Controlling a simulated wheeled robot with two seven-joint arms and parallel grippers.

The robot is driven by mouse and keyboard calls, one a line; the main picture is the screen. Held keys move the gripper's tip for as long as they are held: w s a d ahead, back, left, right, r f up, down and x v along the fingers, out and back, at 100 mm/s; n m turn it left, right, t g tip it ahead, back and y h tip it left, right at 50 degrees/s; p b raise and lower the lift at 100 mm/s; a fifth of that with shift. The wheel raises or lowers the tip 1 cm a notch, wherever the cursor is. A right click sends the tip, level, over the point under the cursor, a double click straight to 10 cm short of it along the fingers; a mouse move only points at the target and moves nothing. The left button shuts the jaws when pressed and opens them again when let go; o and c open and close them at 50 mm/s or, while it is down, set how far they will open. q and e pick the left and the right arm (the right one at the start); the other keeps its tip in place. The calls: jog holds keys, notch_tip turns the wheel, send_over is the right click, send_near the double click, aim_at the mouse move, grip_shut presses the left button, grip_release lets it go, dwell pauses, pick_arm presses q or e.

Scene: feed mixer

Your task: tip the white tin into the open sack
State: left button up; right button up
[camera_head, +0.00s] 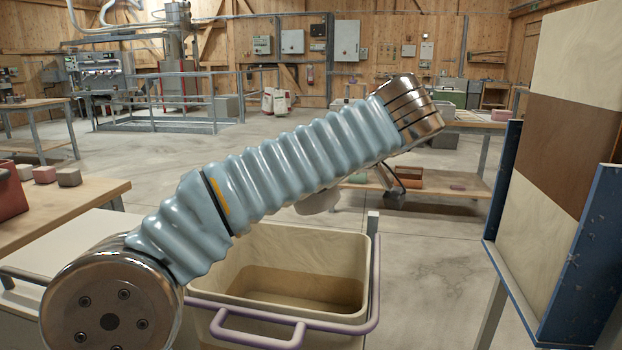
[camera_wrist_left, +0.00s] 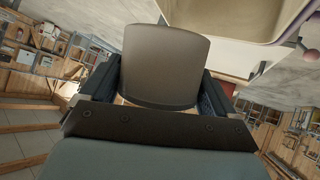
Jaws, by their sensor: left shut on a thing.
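My left gripper (camera_wrist_left: 164,92) is shut on a pale grey-white tin (camera_wrist_left: 165,58) in the left wrist view, with a dark finger on each side. I see only the tin's smooth side; its contents are hidden. In the head view my blue-sleeved left arm hides the gripper, and a pale rounded piece below the arm (camera_head: 318,202) may be the tin. My right gripper is out of view.
A purple rail (camera_head: 250,315) runs round the container's front and right. A board in a blue frame (camera_head: 515,200) stands close at the right. A wooden bench (camera_head: 90,197) with small blocks is at the left. Another bench stands behind my arm. Open floor lies between.

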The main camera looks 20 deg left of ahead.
pick_arm(q)
jog(key=shift+w+d+f+m+y, duration=0.15)
jog(key=shift+m+y, duration=0.35)
jog(key=shift+y, duration=0.5)
jog(key=shift+m+y, duration=0.3)
jog(key=shift+y, duration=0.4)
jog(key=shift+r, duration=0.5)
